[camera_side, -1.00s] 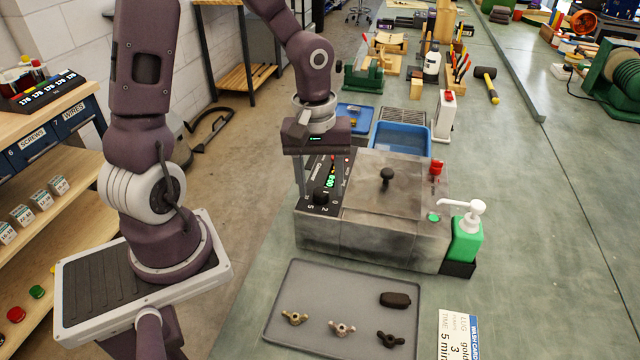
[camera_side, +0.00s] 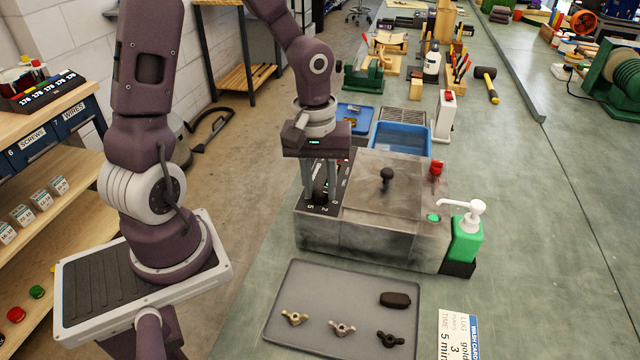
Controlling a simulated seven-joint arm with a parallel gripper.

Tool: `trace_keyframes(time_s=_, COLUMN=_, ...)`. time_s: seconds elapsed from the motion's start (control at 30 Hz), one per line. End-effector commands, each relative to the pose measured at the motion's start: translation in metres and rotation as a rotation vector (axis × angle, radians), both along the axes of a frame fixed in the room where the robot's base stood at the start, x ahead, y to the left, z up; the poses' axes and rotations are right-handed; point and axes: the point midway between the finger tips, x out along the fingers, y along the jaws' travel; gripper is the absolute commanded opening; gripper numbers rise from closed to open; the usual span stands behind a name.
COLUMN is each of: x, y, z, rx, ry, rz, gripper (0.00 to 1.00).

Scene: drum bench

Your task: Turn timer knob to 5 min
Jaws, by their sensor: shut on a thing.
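The timer knob (camera_side: 320,188) is a dark knob on the black control panel (camera_side: 318,208) at the left end of the grey metal drum machine (camera_side: 365,240). Numbers are printed around it. My gripper (camera_side: 320,190) points down over the panel, with its two fingers closed on the knob from either side. The fingers partly hide the knob, and its pointer direction cannot be read. The green display is covered by the gripper. A work card (camera_side: 458,335) at the bottom right reads "TIME 5 min".
A grey tray (camera_side: 310,275) in front holds several wing nuts and a dark oval piece (camera_side: 395,299). A green soap pump bottle (camera_side: 466,235) stands at the machine's right end. The lid's black handle (camera_side: 386,176) rises right of my gripper. A blue bin (camera_side: 402,137) sits behind.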

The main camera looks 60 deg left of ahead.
Motion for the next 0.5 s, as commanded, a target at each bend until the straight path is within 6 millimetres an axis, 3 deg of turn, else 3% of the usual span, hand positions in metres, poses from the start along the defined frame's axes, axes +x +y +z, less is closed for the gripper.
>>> trace_keyframes(time_s=0.5, x=0.0015, y=-0.0003, z=0.0005, rx=0.0, ry=-0.001, rz=-0.447, gripper=0.0)
